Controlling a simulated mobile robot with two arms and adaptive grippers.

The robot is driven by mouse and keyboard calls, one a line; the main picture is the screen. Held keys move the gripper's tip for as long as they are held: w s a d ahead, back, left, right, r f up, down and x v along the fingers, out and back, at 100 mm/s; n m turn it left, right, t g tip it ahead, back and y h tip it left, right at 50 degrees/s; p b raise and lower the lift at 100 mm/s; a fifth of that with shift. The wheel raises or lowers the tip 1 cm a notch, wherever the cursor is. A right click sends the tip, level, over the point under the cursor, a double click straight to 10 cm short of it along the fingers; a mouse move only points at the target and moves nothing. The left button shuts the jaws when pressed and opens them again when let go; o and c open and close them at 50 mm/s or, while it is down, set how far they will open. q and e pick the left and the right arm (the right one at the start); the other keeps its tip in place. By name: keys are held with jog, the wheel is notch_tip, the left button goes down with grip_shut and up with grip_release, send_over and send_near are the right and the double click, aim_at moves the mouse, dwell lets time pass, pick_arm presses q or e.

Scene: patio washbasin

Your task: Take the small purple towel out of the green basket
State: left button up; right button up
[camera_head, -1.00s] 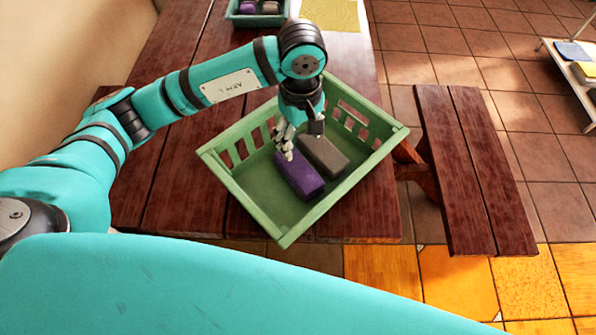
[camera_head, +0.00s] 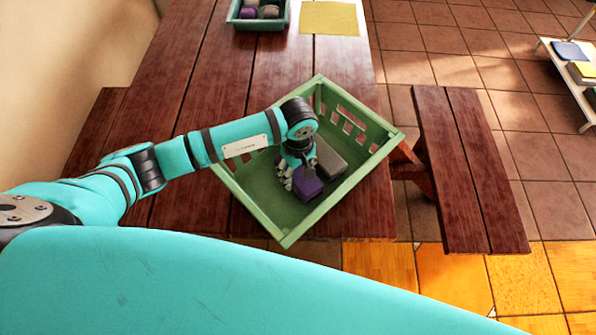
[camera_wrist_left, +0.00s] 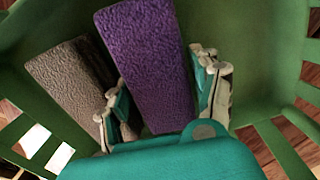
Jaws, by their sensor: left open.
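The small purple towel (camera_head: 309,189) lies inside the green basket (camera_head: 290,232), beside a grey-brown towel (camera_head: 328,157). The basket stands on the wooden table. My left gripper (camera_head: 296,180) is down in the basket at the purple towel and covers part of it. In the left wrist view the purple towel (camera_wrist_left: 146,60) runs between the two open fingers (camera_wrist_left: 165,100); the left finger stands between it and the grey-brown towel (camera_wrist_left: 72,85). Whether the fingers touch the towel is unclear. My right gripper is not in view.
A smaller green tray (camera_head: 233,18) with several rolled items and a yellow cloth (camera_head: 329,18) lie at the table's far end. A bench (camera_head: 465,165) stands at the right. A white rack (camera_head: 565,70) is at the far right. The table (camera_head: 215,85) is bare behind the basket.

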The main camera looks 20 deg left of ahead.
pick_arm(q)
jog(key=shift+f, duration=0.1)
jog(key=shift+c, duration=0.3)
jog(key=c, duration=0.8)
